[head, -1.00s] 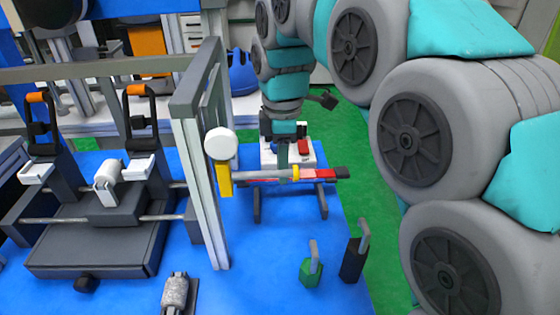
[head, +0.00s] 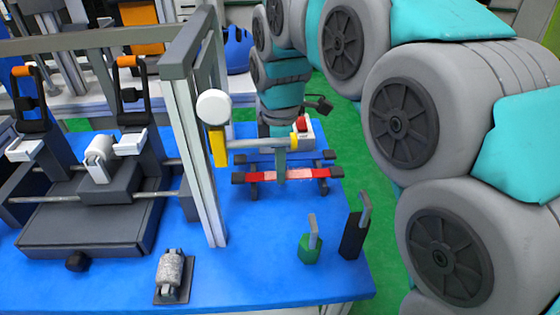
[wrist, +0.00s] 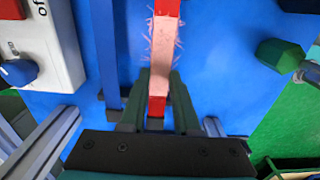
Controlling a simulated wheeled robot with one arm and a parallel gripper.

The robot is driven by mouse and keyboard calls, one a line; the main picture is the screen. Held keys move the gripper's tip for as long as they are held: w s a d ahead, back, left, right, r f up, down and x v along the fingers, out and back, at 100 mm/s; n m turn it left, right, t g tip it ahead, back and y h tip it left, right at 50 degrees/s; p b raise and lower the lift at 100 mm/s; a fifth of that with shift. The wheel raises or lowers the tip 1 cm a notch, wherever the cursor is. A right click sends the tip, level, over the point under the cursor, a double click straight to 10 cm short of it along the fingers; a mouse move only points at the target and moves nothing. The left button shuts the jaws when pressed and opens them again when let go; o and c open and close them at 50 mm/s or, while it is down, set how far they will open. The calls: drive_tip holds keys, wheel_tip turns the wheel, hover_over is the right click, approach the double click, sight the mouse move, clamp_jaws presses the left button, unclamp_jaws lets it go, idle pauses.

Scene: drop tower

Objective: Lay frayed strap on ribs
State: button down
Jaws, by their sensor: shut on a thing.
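The frayed strap (head: 268,175) is red with a pale pink, fuzzy middle and dark ends. It also shows in the wrist view (wrist: 163,45). My gripper (head: 281,180) is shut on it, with a finger on each side of it in the wrist view (wrist: 160,82). The strap lies level across the dark ribs (head: 323,186), at or just over their tops; I cannot tell whether it bears on them. A blue strap (head: 240,157) runs parallel behind it and also shows to its left in the wrist view (wrist: 105,50).
A grey upright frame post (head: 205,150) stands left of the ribs. A green weight (head: 309,248) and a black weight (head: 352,237) with hooks stand in front. A control box (wrist: 40,45) is behind.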

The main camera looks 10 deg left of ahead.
drive_tip(key=shift+f, duration=0.3)
drive_tip(key=c, duration=0.6)
unclamp_jaws()
drive_tip(key=shift+o, duration=0.2)
drive_tip(key=shift+r, duration=0.1)
drive_tip(key=shift+r, duration=3.8)
